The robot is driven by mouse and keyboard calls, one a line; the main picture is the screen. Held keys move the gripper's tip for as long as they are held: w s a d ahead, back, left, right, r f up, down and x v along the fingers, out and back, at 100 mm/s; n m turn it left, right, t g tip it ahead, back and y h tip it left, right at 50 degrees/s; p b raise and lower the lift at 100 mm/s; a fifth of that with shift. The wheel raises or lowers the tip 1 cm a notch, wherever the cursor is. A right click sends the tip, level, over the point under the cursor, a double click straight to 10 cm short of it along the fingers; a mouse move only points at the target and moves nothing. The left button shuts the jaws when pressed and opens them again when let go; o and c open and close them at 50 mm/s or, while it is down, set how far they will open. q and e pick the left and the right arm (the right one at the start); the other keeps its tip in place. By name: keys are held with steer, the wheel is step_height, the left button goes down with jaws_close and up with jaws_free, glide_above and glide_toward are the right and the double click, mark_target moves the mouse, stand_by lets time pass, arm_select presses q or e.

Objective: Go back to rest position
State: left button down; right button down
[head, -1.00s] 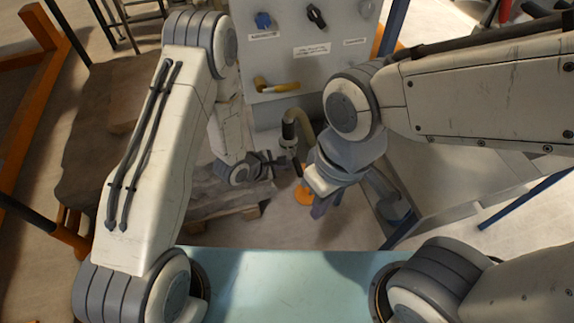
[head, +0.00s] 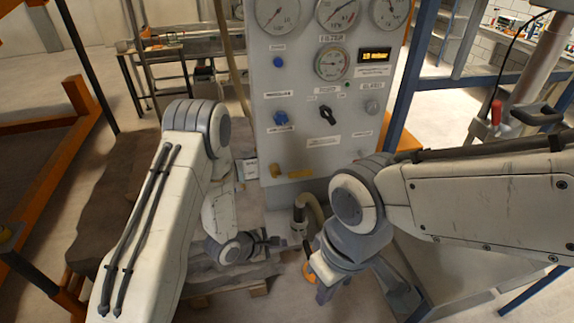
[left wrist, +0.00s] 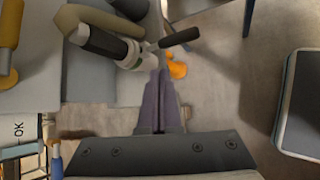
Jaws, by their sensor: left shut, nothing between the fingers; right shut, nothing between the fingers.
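My left gripper (head: 277,240) is at the centre bottom of the head view, in front of the base of a grey control panel (head: 262,150). In the left wrist view its two dark fingers (left wrist: 161,75) lie together with nothing between them. My right gripper (head: 326,292) points downward just right of it, partly hidden by its own wrist. It holds nothing that I can see. Both arms are bent, with the grippers close to each other but apart.
A beige hose (head: 314,207) with a dark and metal end stands by the panel base, close to the left gripper. It also shows in the left wrist view (left wrist: 85,20). An orange object (left wrist: 177,68) lies on the floor. Blue posts (head: 408,75) stand right.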

arm_select(q)
steer(key=s+d+r+m+g+y+b, duration=0.15)
steer(key=s+r+m+y+b, duration=0.3)
steer(key=r+m, duration=0.85)
steer(key=s+r+m+g+b, duration=0.1)
steer(key=s+r+m+g, duration=0.1)
steer(key=s+m, duration=0.4)
steer(key=s+a+r+m+g+y+b, duration=0.1)
steer(key=s+r+m+g, duration=0.2)
steer(key=s+m, duration=0.4)
steer(key=s+r, duration=0.1)
steer(key=s, duration=0.6)
steer(key=shift+s+a+r+m, duration=0.2)
steer(key=shift+s+a+m, duration=0.1)
steer(key=shift+s, duration=0.1)
